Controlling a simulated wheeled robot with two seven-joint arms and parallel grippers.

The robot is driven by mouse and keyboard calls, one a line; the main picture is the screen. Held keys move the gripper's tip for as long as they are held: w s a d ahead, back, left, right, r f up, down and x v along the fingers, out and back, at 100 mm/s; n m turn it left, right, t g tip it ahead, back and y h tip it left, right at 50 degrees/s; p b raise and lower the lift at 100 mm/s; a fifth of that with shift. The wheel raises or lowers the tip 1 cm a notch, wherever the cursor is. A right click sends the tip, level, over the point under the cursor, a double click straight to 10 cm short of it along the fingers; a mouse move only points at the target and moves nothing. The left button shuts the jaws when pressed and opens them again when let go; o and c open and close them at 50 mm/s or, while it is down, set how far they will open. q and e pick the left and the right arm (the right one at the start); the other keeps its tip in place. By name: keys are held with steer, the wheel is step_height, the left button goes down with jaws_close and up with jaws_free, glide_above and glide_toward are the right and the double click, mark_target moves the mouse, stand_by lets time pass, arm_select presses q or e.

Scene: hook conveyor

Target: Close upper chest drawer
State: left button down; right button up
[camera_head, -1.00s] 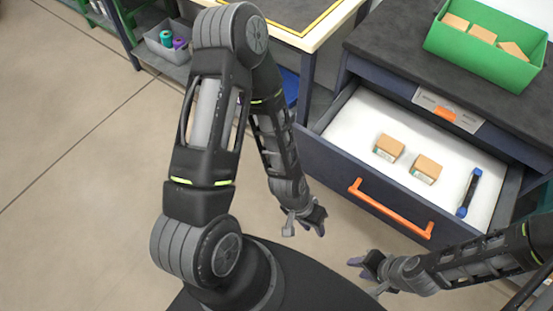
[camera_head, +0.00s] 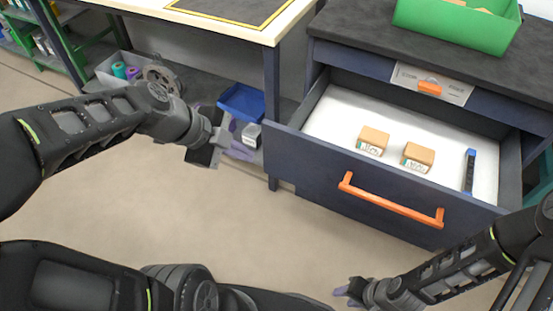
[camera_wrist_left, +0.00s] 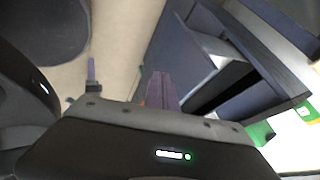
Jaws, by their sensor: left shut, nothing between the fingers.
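The upper chest drawer (camera_head: 330,187) is pulled out, with a dark blue front, a white inside and an orange handle (camera_head: 388,203). In it lie two small cardboard boxes (camera_head: 373,141) (camera_head: 417,157) and a dark bar with blue ends (camera_head: 469,170). My left gripper (camera_head: 243,140) is left of the drawer front, apart from it, shut and empty. Its purple fingers show in the left wrist view (camera_wrist_left: 159,90). My right gripper (camera_head: 345,292) is low, in front of the drawer and apart from the handle; its fingers are too small to read.
A green bin (camera_head: 460,27) stands on the chest's dark top (camera_head: 350,25). A table (camera_head: 289,28) is to the left, with a blue bin (camera_head: 242,102) and a grey bin (camera_head: 105,72) below it. The floor (camera_head: 200,220) before the drawer looks clear.

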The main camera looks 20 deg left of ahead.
stand_by(0.3)
arm_select(q)
steer(key=b, duration=0.1)
glide_toward(287, 159)
step_height(287, 159, down, 3)
steer(key=s+d, duration=0.2)
steer(key=s, duration=0.1)
steer(key=shift+w+d+f+p, duration=0.1)
steer(key=shift+w+f+p, duration=0.05)
steer(key=shift+w, duration=0.7)
steer(key=shift+w+a+f+p, duration=0.1)
steer(key=shift+w+f+p, duration=0.1)
steer(key=shift+w, duration=0.6)
steer(key=shift+w+d+f+p, duration=0.1)
steer(key=shift+w+p, duration=0.05)
steer(key=shift+w, duration=0.7)
steer(key=shift+w, duration=0.1)
